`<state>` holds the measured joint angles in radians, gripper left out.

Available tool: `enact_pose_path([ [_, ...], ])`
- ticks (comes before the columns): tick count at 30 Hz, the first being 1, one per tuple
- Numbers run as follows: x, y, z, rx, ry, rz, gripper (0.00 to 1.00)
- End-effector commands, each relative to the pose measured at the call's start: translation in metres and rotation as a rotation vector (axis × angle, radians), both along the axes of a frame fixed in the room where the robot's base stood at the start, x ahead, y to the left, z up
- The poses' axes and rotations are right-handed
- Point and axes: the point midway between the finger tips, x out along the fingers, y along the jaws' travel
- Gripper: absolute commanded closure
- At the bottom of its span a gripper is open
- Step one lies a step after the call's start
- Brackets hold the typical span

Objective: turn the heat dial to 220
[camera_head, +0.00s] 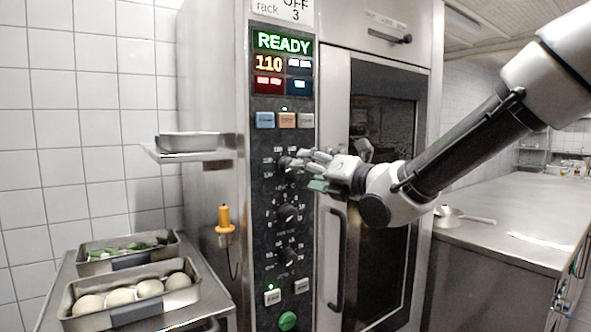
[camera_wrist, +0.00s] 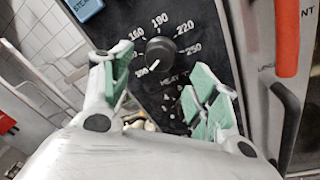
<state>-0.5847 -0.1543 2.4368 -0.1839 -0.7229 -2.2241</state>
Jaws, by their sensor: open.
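The heat dial (camera_wrist: 160,52) is a round black knob on the oven's dark control panel. In the wrist view it has 160, 190, 220 and 250 printed around it, and its pale pointer mark appears turned to the lower left, toward the low end. The 220 mark (camera_wrist: 185,27) is up and to the right of the knob. My gripper (camera_wrist: 165,88) is open, with green-padded fingers to either side below the dial and nothing between them. In the head view my gripper (camera_head: 305,170) is right beside the top dial (camera_head: 284,164) and partly hides it; contact cannot be told.
The display (camera_head: 283,62) reads READY and 110. More knobs (camera_head: 289,213) sit below the dial, and buttons (camera_head: 286,119) above. The oven door handle (camera_head: 336,258) stands out at right. Trays of dough balls (camera_head: 135,295) and greens (camera_head: 128,249) stand at left.

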Motion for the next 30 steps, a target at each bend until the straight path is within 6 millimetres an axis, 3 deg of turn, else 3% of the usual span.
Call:
enact_pose_path([
  [9, 0.039, 0.033, -0.001, 0.0, 0.003, 0.0, 0.4],
  [21, 0.047, 0.04, -0.001, 0.0, 0.004, 0.0, 0.4],
  [28, 0.047, 0.04, -0.001, 0.001, 0.005, 0.0, 0.82],
  [30, 0.046, 0.04, -0.001, 0.001, 0.005, 0.0, 0.86],
])
